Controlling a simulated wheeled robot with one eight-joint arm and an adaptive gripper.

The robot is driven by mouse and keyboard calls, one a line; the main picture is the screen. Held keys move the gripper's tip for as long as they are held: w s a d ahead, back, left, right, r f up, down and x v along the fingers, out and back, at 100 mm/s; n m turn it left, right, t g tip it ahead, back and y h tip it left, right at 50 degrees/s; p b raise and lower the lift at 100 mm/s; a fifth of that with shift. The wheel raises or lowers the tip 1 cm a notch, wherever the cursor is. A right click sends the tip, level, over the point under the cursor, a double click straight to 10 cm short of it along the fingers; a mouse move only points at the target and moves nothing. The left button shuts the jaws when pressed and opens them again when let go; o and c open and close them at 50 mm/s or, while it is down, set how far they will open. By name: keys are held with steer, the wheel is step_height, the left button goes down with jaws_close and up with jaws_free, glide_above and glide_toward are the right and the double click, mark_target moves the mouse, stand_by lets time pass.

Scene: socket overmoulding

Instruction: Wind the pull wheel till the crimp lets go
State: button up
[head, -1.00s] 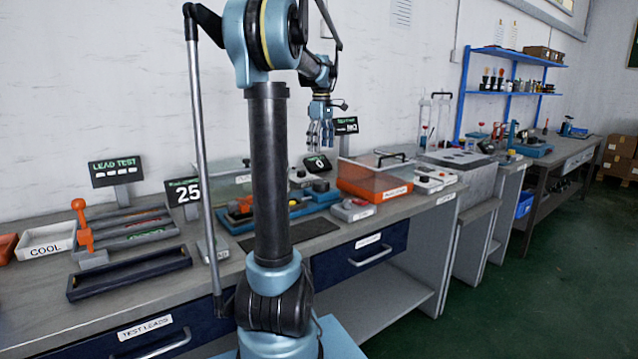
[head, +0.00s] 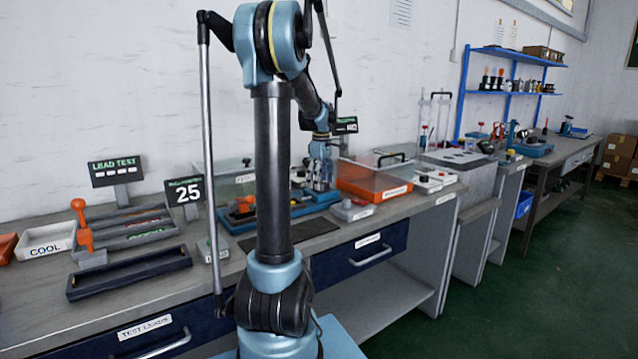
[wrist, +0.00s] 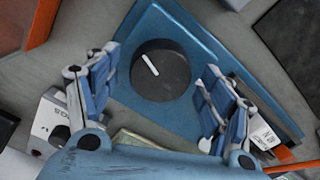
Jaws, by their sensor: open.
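The pull wheel (wrist: 165,80) is a dark round knob with a white line across its top. It sits on a blue base plate (wrist: 150,25) in the wrist view. My gripper (wrist: 160,62) is open, with one blue finger left of the wheel and one right of it. No contact with the wheel is clear. In the head view my gripper (head: 320,178) is low over the blue puller base (head: 312,208) and covers the wheel. I cannot make out the crimp in either view.
An orange box with a clear cover (head: 372,183) stands close to the right of my gripper. A small grey box (head: 351,210) is in front of it. Displays, one reading 25 (head: 187,192), stand to the left. A dark mat (head: 300,234) lies clear in front.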

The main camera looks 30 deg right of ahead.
steer(key=c, duration=1.1)
steer(key=shift+o, duration=0.2)
steer(key=shift+m, duration=0.4)
steer(key=m, duration=0.4)
steer(key=shift+m, duration=0.3)
steer(key=m, duration=0.5)
steer(key=shift+f, duration=0.1)
steer(key=m, duration=0.5)
steer(key=shift+m, duration=0.4)
steer(key=m, duration=0.5)
steer(key=shift+a, duration=0.1)
steer(key=shift+m, duration=0.4)
